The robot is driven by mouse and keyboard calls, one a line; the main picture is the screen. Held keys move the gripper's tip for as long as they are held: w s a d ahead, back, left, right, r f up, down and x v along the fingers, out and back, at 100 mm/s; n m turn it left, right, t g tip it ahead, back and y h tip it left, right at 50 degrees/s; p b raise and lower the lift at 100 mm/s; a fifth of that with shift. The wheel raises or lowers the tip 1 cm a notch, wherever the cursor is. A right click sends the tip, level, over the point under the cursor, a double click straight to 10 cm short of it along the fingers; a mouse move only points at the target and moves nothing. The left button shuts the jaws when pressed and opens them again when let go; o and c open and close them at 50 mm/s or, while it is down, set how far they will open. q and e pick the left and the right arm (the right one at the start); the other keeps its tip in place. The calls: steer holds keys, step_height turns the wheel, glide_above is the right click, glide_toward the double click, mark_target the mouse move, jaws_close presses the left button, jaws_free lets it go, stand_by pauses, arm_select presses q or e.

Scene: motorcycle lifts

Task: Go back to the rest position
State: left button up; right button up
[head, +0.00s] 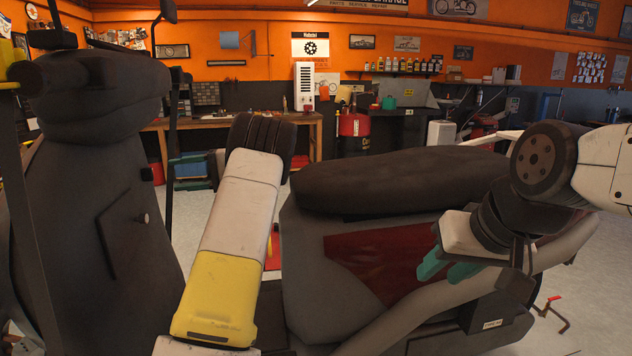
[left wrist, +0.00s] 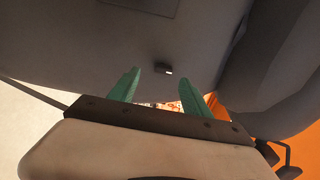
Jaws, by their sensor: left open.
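My left arm rises from the bottom centre of the head view and bends left at its dark wrist. My left gripper (head: 186,172) has teal fingers beside the dark upright body on the left, partly hidden by my arm. In the left wrist view its two green fingers (left wrist: 166,88) are apart with nothing between them, close to a dark grey surface. My right arm comes in from the right. My right gripper (head: 447,270) shows two teal fingers apart and empty, in front of the motorcycle's red side panel (head: 385,262); whether it touches the panel cannot be told.
A motorcycle with a dark seat (head: 400,180) fills the centre and right, close to both arms. A tall dark motorcycle-like body (head: 90,220) stands close at left. A wooden workbench (head: 225,121) and a red drum (head: 354,140) are behind.

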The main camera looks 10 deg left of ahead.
arm_select(q)
steer(key=s+d+f+m+t+h, duration=0.1)
steer(key=s+d+f+t+h, duration=0.15)
steer(key=s+h, duration=0.3)
steer(key=s+d+f+m+t+h, duration=0.1)
steer(key=s+d+t+h, duration=0.2)
steer(key=s, duration=0.4)
steer(key=s+d+m+t+h, duration=0.1)
steer(key=s+d+t+h, duration=0.2)
steer(key=s+d, duration=0.6)
steer(key=s+d+m+t+h, duration=0.1)
steer(key=s+d+t+h, duration=0.2)
steer(key=s+d+h, duration=0.4)
steer(key=s+d, duration=0.2)
steer(key=d, duration=0.7)
steer(key=shift+s+d+r, duration=0.2)
steer(key=shift+d+r, duration=0.05)
steer(key=shift+r, duration=0.05)
arm_select(e)
steer(key=shift+c, duration=0.5)
